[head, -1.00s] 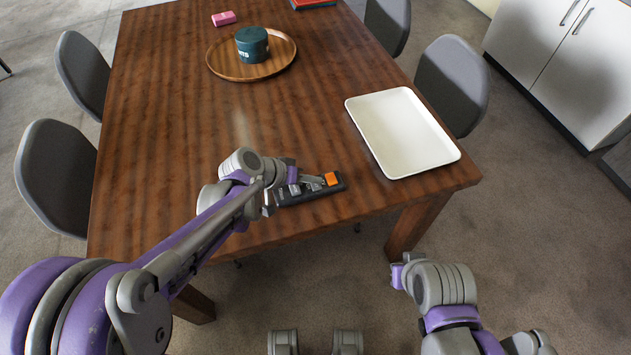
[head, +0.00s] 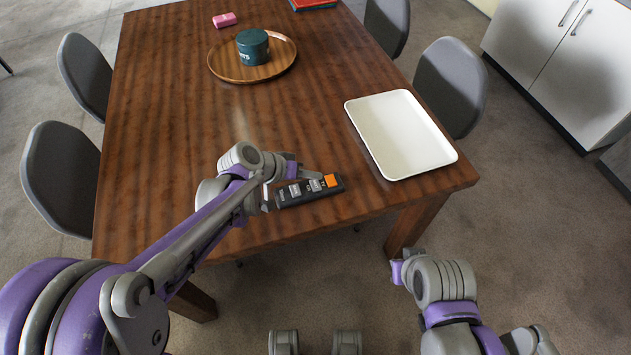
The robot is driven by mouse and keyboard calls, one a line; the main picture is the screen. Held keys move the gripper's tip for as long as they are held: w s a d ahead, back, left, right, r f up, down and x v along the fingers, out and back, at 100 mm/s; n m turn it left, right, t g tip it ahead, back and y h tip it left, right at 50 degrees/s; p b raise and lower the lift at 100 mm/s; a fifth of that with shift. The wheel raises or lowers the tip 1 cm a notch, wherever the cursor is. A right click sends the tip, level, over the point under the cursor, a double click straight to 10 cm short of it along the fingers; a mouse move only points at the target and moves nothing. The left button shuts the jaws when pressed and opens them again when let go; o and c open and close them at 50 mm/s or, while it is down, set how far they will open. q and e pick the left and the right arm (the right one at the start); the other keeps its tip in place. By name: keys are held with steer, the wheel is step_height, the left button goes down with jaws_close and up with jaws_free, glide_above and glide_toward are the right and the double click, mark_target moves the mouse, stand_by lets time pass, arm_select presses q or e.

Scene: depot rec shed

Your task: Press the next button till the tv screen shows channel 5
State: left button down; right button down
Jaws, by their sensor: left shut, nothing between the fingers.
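A dark remote control (head: 311,193) with grey buttons and one orange button (head: 330,181) lies on the wooden table near its front edge. My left gripper (head: 314,174) is shut and empty, with its fingertips at the back edge of the remote, beside the grey buttons. I cannot tell whether the tips touch it. The button labels are too small to read. No TV screen is in view. My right gripper (head: 397,271) is off the table at the lower right, and its fingers do not show clearly.
A white tray (head: 398,137) lies to the right of the remote. A round wooden tray (head: 227,69) holding a dark green tin (head: 252,48), a pink block (head: 224,20) and a red book (head: 313,4) are farther back. Grey chairs flank the table. The table's middle is clear.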

mark_target(312, 187)
arm_select(q)
steer(key=shift+r+p, duration=1.15)
steer(key=shift+r, duration=0.75)
steer(key=s+a+r+n+y+p, duration=0.1)
steer(key=s+a+y, duration=0.3)
steer(key=s+a, duration=0.4)
steer(key=s+a+r+n+y+p, duration=0.2)
steer(key=s+a, duration=0.6)
steer(key=s, duration=0.5)
steer(key=shift+s+a+r+t+y, duration=0.35)
steer(key=shift+r+y, duration=0.2)
steer(key=shift+y, duration=0.45)
steer(key=shift+w, duration=0.1)
